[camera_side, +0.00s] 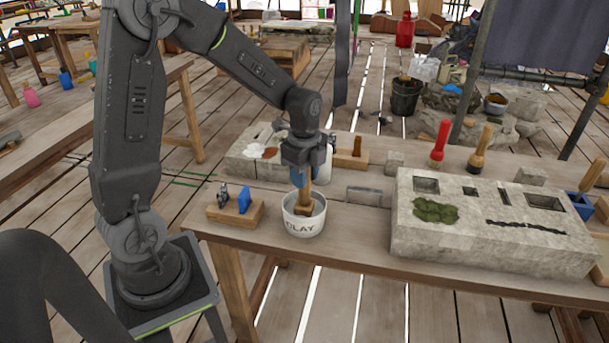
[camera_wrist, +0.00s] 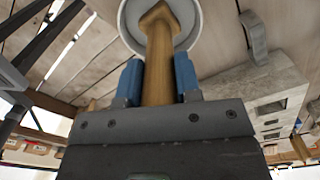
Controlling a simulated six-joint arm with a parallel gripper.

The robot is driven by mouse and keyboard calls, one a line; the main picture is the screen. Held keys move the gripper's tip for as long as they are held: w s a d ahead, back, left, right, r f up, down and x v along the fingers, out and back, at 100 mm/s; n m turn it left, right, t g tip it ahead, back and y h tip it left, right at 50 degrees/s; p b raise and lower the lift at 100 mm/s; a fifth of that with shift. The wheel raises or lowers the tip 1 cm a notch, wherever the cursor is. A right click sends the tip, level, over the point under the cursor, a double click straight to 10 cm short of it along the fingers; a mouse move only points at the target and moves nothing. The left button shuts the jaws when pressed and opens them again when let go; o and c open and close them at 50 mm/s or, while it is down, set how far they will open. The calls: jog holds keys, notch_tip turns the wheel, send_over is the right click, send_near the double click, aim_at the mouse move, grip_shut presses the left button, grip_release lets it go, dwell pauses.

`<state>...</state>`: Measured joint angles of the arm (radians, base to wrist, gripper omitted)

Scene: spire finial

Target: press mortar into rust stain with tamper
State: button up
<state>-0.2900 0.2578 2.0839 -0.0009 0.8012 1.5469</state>
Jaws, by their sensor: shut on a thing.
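My gripper (camera_side: 302,178) is shut on a wooden tool (camera_side: 304,200), perhaps the tamper, with blue finger pads on either side of its handle. The tool points down, its wider head within the mouth of a white pot (camera_side: 303,228) with dark lettering ending in "LAY". In the wrist view, the tool's pointed head (camera_wrist: 160,18) shows against the pot's pale inside. Whether it touches the pot's contents is hidden. A reddish-brown patch (camera_side: 270,153), likely the rust stain, is on a pale slab (camera_side: 240,166) behind, beside a white patch. I cannot make out mortar on the tool.
A wooden block with blue and grey pieces (camera_side: 236,212) stands left of the pot. At right is a large stone block (camera_side: 490,248) with moss, a dark crack and recesses. Red (camera_side: 440,142) and tan (camera_side: 481,147) handled tools stand behind it. A grey piece (camera_side: 368,196) lies between.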

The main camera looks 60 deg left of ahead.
jog(key=shift+r, duration=5.25)
